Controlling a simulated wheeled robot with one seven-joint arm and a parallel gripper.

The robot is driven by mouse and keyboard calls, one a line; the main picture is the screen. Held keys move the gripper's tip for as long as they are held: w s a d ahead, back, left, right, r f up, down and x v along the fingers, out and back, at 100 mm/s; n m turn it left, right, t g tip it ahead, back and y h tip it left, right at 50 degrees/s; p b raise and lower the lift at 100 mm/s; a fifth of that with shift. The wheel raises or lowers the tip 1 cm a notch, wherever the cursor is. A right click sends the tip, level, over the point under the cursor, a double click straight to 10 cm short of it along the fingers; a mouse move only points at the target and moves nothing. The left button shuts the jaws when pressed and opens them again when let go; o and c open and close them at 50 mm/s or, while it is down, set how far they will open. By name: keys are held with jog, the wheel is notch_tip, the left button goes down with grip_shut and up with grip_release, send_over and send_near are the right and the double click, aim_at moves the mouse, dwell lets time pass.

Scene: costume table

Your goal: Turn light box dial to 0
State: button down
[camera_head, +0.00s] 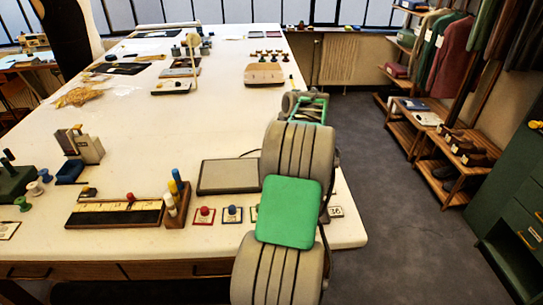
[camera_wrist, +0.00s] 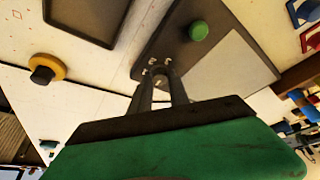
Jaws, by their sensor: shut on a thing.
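The light box (camera_wrist: 228,75), a pale grey panel in a dark frame, lies on the white table. It seems to be the flat grey box left of my arm in the head view (camera_head: 228,176). A round green knob (camera_wrist: 198,30) stands on its dark border. My gripper (camera_wrist: 160,72) is over the same border, its two dark fingers close together at several small pale marks. The fingers are shut on the dial, which they mostly hide, so I cannot read its setting. In the head view my arm hides the gripper.
Red and blue framed cards (camera_head: 204,215) and a wooden block with coloured pegs (camera_head: 177,205) are at the table's front. The floor (camera_head: 385,220) to the right is clear.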

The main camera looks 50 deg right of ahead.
jog(key=c, duration=1.3)
grip_release()
jog(key=shift+o, duration=0.2)
jog(key=v, duration=0.7)
jog(key=shift+r, duration=0.45)
